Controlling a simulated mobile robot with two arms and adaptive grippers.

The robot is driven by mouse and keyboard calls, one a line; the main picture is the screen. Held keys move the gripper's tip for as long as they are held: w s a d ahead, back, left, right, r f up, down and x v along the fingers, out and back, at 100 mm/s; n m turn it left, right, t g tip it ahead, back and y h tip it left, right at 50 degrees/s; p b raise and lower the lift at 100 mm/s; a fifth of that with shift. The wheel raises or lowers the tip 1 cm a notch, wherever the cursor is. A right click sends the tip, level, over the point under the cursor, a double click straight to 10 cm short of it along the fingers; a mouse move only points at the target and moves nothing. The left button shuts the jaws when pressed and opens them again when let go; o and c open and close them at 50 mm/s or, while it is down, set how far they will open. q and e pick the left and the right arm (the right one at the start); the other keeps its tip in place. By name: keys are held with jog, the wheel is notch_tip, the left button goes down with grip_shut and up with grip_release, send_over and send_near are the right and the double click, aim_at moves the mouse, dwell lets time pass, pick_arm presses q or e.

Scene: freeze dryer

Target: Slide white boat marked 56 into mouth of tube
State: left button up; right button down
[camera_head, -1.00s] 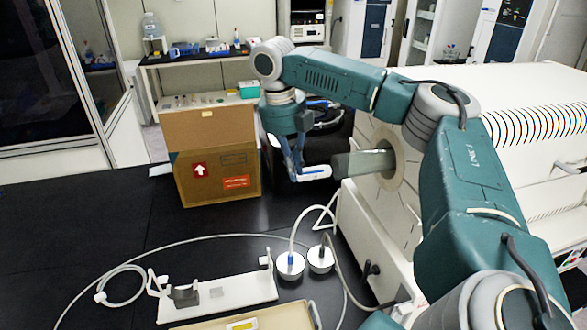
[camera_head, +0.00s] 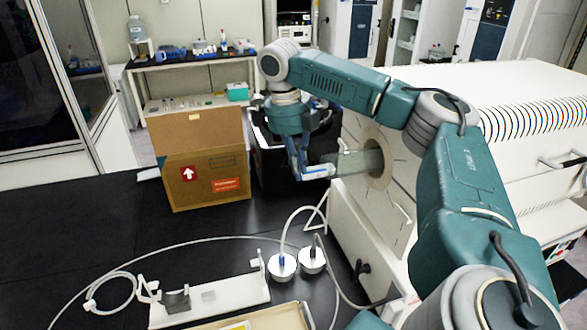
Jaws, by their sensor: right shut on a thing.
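My right gripper (camera_head: 300,170) reaches down from the teal arm. It is shut on the small white boat (camera_head: 319,172), which it holds level, pointing right. The glassy tube (camera_head: 358,162) sticks out to the left from the round flange on the white machine's face. The boat's right end overlaps the lower part of the tube's mouth in the picture. I cannot tell whether that end is inside the tube or just in front of it. The marking on the boat is too small to read. My left gripper is not in view.
The white machine (camera_head: 490,95) fills the right side. A cardboard box (camera_head: 208,175) stands left of the gripper, with a black bin (camera_head: 268,165) behind. A white stand (camera_head: 215,296), two round white-capped items with cables and a tan tray (camera_head: 270,318) are in front. The black table is clear at left.

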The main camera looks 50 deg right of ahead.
dwell(0.5)
jog(key=shift+s+d+f, duration=0.1)
jog(key=shift+s+d, duration=0.3)
jog(key=shift+d, duration=0.35)
jog(key=shift+s+d, duration=0.4)
jog(key=shift+d, duration=0.35)
jog(key=c, duration=1.8)
grip_release()
jog(key=shift+a, duration=0.1)
jog(key=shift+c, duration=0.2)
jog(key=shift+r, duration=1.45)
jog(key=w+a+r, duration=0.1)
jog(key=a+r, duration=0.2)
jog(key=r, duration=0.2)
jog(key=shift+w, duration=0.4)
